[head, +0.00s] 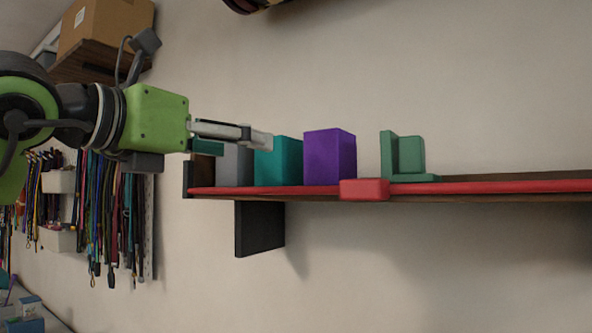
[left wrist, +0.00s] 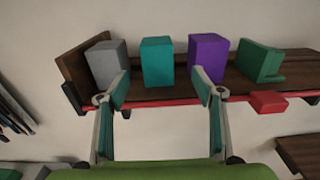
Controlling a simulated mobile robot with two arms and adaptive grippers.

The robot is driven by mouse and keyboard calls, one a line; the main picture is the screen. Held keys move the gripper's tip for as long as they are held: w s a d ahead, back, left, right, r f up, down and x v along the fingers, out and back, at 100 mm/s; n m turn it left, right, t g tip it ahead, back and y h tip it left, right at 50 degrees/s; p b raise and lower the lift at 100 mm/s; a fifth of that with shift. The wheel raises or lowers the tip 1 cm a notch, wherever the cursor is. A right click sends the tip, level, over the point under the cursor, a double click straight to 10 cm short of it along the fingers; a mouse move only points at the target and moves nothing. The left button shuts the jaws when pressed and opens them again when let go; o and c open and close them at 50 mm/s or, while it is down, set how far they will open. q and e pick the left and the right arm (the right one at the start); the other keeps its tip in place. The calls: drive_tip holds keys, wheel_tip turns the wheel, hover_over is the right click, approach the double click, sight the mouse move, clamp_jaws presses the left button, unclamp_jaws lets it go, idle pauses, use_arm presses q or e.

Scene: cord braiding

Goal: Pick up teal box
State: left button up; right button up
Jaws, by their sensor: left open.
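The teal box (head: 279,162) stands upright on a wall shelf, between a grey box (head: 235,164) and a purple box (head: 330,157). In the left wrist view the teal box (left wrist: 157,62) stands beyond and between the open fingers of my left gripper (left wrist: 160,88), which hold nothing. In the head view my left gripper (head: 262,140) comes in from the left, its fingers overlapping the upper left part of the teal box. Whether a finger touches the box cannot be told. My right gripper is not in view.
The shelf (head: 480,187) has a red front edge with a red block (head: 364,189) on it. A green bookend-like piece (head: 404,157) stands right of the purple box. The shelf's right part is bare. Colourful cords (head: 105,215) hang at left; a cardboard box (head: 103,22) sits above.

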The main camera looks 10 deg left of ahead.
sight(280, 151)
use_arm(q)
drive_tip(key=w+p, duration=0.1)
drive_tip(key=w+d+p, duration=0.1)
drive_tip(key=w, duration=0.1)
drive_tip(key=w+r, duration=0.1)
drive_tip(key=shift+w+d+p, duration=0.15)
drive_tip(key=shift+d+p, duration=0.1)
drive_tip(key=shift+p, duration=0.15)
drive_tip(key=x, duration=0.2)
drive_tip(key=shift+w+d+f, duration=0.15)
drive_tip(key=shift+w+d, duration=0.05)
drive_tip(key=shift+w, duration=0.15)
drive_tip(key=shift+w+p, duration=0.25)
drive_tip(key=shift+p, duration=0.1)
drive_tip(key=shift+w+d+p, duration=0.2)
drive_tip(key=shift+w+p, duration=0.4)
drive_tip(key=shift+p, duration=0.25)
drive_tip(key=p+x, duration=0.1)
drive_tip(key=x, duration=0.2)
drive_tip(key=shift+w+p, duration=0.1)
drive_tip(key=shift+p, duration=0.3)
drive_tip(key=shift+w+f, duration=0.15)
drive_tip(key=shift+w, duration=0.05)
drive_tip(key=shift+d, duration=0.1)
drive_tip(key=shift+s, duration=0.1)
drive_tip(key=c, duration=1.4)
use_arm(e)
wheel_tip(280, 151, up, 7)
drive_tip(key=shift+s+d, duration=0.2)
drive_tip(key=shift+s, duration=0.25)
